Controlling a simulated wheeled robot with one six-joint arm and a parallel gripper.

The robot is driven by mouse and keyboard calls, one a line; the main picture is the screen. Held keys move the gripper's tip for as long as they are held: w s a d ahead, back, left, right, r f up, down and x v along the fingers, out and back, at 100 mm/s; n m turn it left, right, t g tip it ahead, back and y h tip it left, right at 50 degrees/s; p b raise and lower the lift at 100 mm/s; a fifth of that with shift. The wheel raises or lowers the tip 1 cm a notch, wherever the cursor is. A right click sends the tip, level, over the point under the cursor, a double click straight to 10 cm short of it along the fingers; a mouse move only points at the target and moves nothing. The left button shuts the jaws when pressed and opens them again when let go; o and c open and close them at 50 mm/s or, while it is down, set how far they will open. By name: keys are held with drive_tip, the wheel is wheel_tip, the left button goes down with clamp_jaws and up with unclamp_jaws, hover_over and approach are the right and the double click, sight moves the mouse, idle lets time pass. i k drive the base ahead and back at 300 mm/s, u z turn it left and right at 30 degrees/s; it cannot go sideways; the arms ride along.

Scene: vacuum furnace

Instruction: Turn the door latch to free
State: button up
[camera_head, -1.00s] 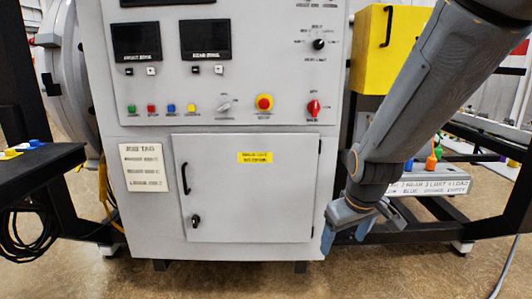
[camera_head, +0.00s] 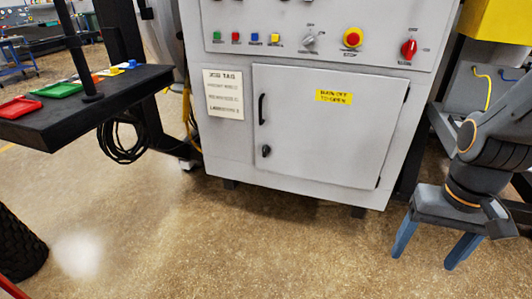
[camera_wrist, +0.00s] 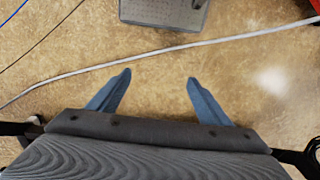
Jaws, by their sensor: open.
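The door latch (camera_head: 266,150) is a small black knob low on the left side of the grey cabinet door (camera_head: 325,130). A black vertical handle (camera_head: 261,109) sits above it. The door is closed, with a yellow label in its upper part.
A black table (camera_head: 60,110) with coloured trays stands at the left. Buttons and a red knob (camera_head: 408,49) line the panel above the door. A pale cable (camera_wrist: 215,40) crosses the floor in the wrist view. The floor before the cabinet is clear.

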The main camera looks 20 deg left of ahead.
sight(266, 150)
drive_tip(key=u, duration=0.55)
drive_tip(key=k, duration=1.3)
drive_tip(key=z, duration=0.35)
drive_tip(key=i, duration=1.85)
drive_tip(key=u, duration=1)
